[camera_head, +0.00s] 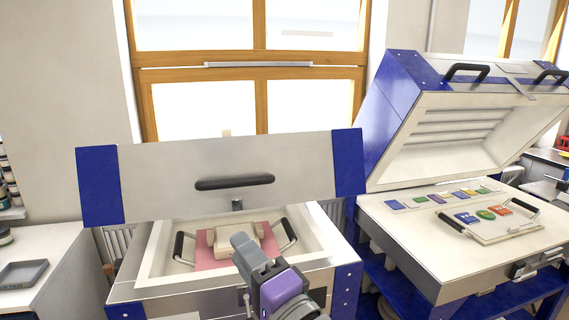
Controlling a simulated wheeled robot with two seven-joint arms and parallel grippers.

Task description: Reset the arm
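My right gripper (243,245) reaches up from the bottom middle, in front of the open front kiln (150,258). It is grey, with a purple part on the wrist behind it. I see it nearly end-on, so whether its fingers are apart is hidden. Beyond it, a cream block-like piece (222,238) lies on a pink sheet (210,262) inside the kiln. The gripper overlaps this piece in the picture; I cannot tell whether they touch. My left gripper is not in view.
The front kiln's lid (160,170) stands raised with a black handle (235,182). On the right, a second kiln (400,225) is open, with coloured tiles and a handled tray (490,236) on its bed. A side table (60,245) bears a grey tray (22,274).

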